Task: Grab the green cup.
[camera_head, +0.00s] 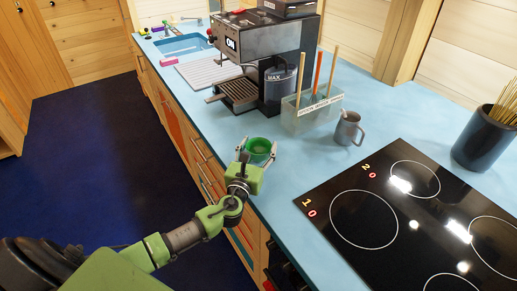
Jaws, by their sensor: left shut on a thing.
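The green cup (259,147) is near the front edge of the light blue counter, below the coffee machine in the view. My left gripper (259,153) reaches in from the lower left. Its two fingers are on either side of the cup and shut on it. I cannot tell whether the cup rests on the counter or is slightly raised. My right gripper is not in view.
The coffee machine (258,60) stands behind the cup. A clear container with stirrers (308,112) and a grey metal mug (348,130) stand to the right. A black cooktop (400,225) fills the lower right. The sink (183,45) is at the far left.

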